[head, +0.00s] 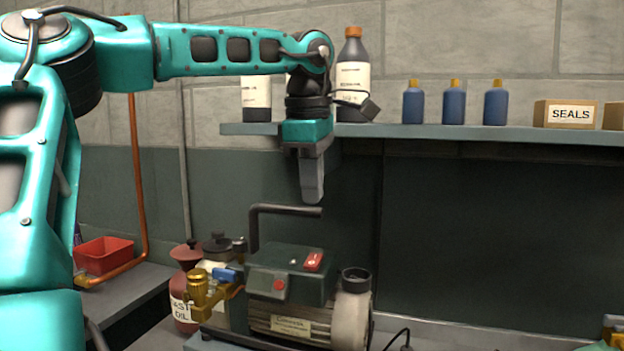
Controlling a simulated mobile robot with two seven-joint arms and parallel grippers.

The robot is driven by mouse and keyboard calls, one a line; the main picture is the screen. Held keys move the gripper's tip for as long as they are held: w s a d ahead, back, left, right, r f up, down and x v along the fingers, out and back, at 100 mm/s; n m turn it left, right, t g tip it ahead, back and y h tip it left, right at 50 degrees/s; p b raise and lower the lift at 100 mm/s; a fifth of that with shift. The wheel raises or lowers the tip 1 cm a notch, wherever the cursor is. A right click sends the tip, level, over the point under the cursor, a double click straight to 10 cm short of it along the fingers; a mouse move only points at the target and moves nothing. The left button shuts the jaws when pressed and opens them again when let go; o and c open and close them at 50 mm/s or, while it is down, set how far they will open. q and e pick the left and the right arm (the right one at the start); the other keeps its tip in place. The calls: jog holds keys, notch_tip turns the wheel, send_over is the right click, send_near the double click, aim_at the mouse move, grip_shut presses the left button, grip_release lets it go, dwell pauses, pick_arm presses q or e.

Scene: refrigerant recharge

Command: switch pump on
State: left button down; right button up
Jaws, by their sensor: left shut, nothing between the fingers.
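The pump (318,317) stands on the bench at the lower middle. It has a dark green box (282,262) on top with a red rocker switch (313,261) and a round red button (279,285) on its front. A black handle (285,209) rises behind the box. My left gripper (312,200) points down above the switch and shows in front of the handle's end. Its fingers are shut and empty, apart from the switch. My right gripper is out of view. I cannot tell the switch's position.
A shelf (480,133) holds a seals box (567,114), blue bottles (452,103) and a grey bottle (353,75). Brass valve fittings (200,290) and a red waste oil can (184,285) are left of the pump. A red bin (103,256) sits further left.

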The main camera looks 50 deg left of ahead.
aim_at(315, 256)
pick_arm(q)
jog(key=f, duration=0.6)
jog(key=w+f, duration=0.1)
jog(key=f, duration=0.2)
jog(key=shift+w+a+f, duration=0.1)
jog(key=shift+a+f, duration=0.2)
jog(key=shift+f, duration=0.1)
jog(key=shift+f+b, duration=0.25)
jog(key=shift+b, duration=0.1)
jog(key=shift+a, duration=0.1)
